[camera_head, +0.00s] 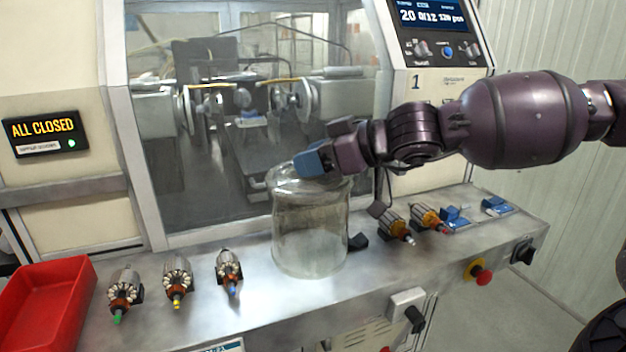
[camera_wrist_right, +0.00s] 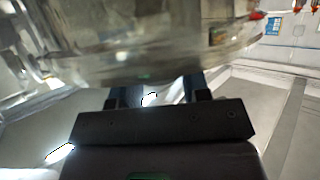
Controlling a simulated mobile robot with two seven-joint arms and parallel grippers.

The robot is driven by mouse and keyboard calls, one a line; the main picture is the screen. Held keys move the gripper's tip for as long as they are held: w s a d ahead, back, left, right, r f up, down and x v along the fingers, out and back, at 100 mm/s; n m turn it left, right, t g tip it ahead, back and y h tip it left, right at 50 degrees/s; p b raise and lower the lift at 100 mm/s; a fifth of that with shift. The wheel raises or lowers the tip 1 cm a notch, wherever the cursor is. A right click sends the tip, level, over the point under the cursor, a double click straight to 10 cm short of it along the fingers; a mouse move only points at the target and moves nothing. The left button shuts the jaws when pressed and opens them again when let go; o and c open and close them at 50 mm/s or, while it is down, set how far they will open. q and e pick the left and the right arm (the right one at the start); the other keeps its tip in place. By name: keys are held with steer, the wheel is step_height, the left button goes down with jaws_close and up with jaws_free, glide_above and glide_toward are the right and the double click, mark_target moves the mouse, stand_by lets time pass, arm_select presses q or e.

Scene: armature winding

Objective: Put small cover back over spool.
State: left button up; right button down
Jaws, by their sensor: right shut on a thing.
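The small cover (camera_head: 310,235) is a clear, slightly cloudy glass cylinder at the middle of the steel bench in the head view. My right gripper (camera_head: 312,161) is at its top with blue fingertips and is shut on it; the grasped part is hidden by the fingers. The cover looks upright, with its lower rim at or close to the bench top; I cannot tell whether it touches. In the right wrist view the cover (camera_wrist_right: 150,50) fills the upper part, beyond the blue fingers. I cannot make out a spool inside or beside the cover. My left gripper is not in view.
Several armatures stand on the bench, including one (camera_head: 229,270) left of the cover and others (camera_head: 396,226) to its right. A small black block (camera_head: 357,242) sits close to the cover's right side. A red bin (camera_head: 45,300) is at far left. The machine window (camera_head: 235,215) rises behind.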

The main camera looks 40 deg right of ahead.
mark_target(323, 176)
step_height(323, 176, down, 3)
steer(key=shift+f, duration=0.25)
steer(key=c, duration=0.6)
jaws_free()
